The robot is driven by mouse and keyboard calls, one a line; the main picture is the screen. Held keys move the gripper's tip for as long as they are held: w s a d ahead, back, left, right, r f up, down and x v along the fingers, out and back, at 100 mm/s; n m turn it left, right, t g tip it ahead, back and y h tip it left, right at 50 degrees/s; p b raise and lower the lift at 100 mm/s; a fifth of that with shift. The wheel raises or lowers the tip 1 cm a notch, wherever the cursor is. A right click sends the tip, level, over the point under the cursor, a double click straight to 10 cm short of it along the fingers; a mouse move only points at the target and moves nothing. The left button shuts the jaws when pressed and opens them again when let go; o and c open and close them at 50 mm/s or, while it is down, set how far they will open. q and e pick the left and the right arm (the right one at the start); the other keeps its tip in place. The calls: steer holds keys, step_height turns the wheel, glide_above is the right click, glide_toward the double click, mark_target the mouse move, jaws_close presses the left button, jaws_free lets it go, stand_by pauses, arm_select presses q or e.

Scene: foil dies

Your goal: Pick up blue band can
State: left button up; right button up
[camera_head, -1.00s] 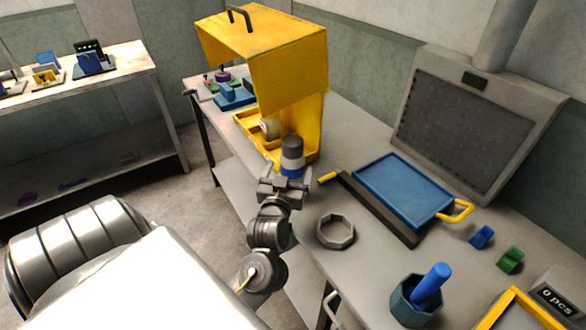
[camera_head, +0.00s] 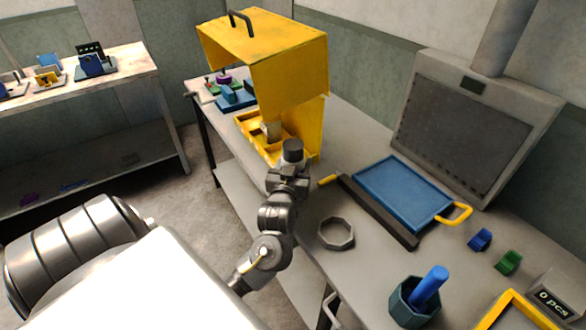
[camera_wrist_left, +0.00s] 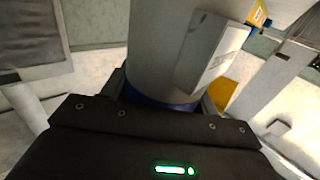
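The blue band can is a grey cylinder with a dark top (camera_head: 292,150), standing upright in front of the yellow hooded station. Its lower part is hidden behind my left gripper (camera_head: 288,176) in the head view. In the left wrist view the grey can body (camera_wrist_left: 160,50) fills the upper middle, with a pale label and a blue band (camera_wrist_left: 160,101) low down. The band sits right at my gripper, with dark finger parts on either side of it. I cannot tell if the fingers press on the can. My right gripper is out of view.
The yellow hooded station (camera_head: 265,60) stands just behind the can. To the right lie a dark bar (camera_head: 378,212), a blue tray (camera_head: 367,170), and an octagonal ring (camera_head: 336,233). A dark cup (camera_head: 402,308) holding a blue rod stands nearer on the bench.

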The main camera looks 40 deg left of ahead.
arm_select(q)
steer(key=c, duration=0.7)
steer(key=shift+r, duration=0.1)
